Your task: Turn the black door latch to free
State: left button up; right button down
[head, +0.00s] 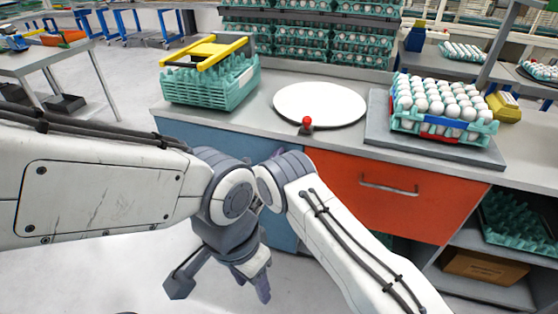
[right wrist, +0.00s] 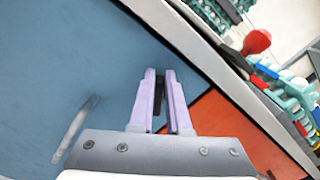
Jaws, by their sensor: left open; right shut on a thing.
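The black latch (right wrist: 160,86) shows as a small dark piece between the fingers of my right gripper (right wrist: 160,76) in the right wrist view. That gripper's pale purple fingers are shut on it, near the edge of the blue door (right wrist: 60,50). Most of the latch is hidden by the fingers, so I cannot tell how far it is turned. In the head view the blue door (head: 215,142) looks shut, and my arms hide the latch and right gripper. My left gripper (head: 220,284) is open and empty, low in front of the cabinet.
A grey door handle (right wrist: 75,130) is on the blue door. An orange drawer (head: 385,195) is beside it. On the counter (head: 250,120) are a red-knobbed lever (head: 307,124), a white round plate (head: 320,104), a teal crate (head: 210,88) and an egg-filled tray (head: 440,125).

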jog(key=shift+w+a+f+n+b, duration=0.15)
jog(key=shift+f+n+b, duration=0.45)
jog(key=shift+n, duration=1.25)
jog(key=shift+a+f+n+b, duration=0.25)
jog(key=shift+n+b, duration=0.6)
jog(key=shift+n, duration=0.95)
jog(key=shift+w+a+f+n+b, duration=0.15)
jog(key=shift+f+n+b, duration=0.45)
jog(key=shift+n, duration=1.25)
jog(key=shift+s+r, duration=0.1)
jog(key=shift+r, duration=0.1)
jog(key=c, duration=0.9)
grip_release()
